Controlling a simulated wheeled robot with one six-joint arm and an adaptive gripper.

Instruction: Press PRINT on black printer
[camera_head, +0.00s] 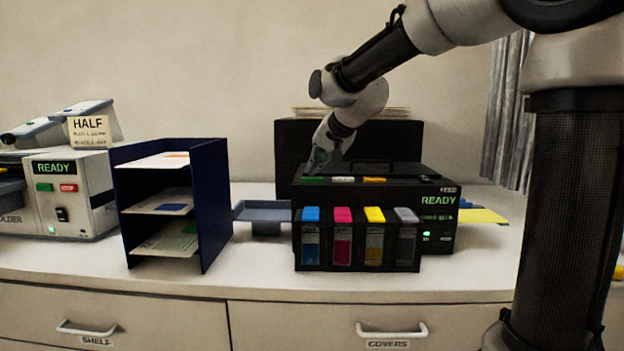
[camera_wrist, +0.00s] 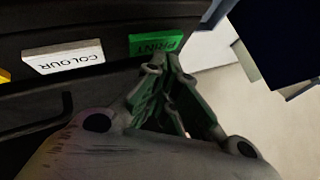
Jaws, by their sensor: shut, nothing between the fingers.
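The black printer (camera_head: 385,190) stands on the white counter, its display reading READY. On its top edge are a green PRINT button (camera_head: 313,179), a white button (camera_head: 343,179) and an orange one (camera_head: 375,180). My gripper (camera_head: 316,170) is shut and empty, pointing down at the printer's top left, right at the green button. In the wrist view the green PRINT button (camera_wrist: 156,44) shows just beyond my fingertips (camera_wrist: 165,62), with the white COLOUR button (camera_wrist: 64,57) to its left. I cannot tell whether the fingertips touch the button.
Ink tanks (camera_head: 357,240) stand along the printer's front. A grey tray (camera_head: 262,213) sticks out at its left. A dark blue paper shelf (camera_head: 213,200) and a grey READY machine (camera_head: 95,190) stand further left. Drawers are below the counter.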

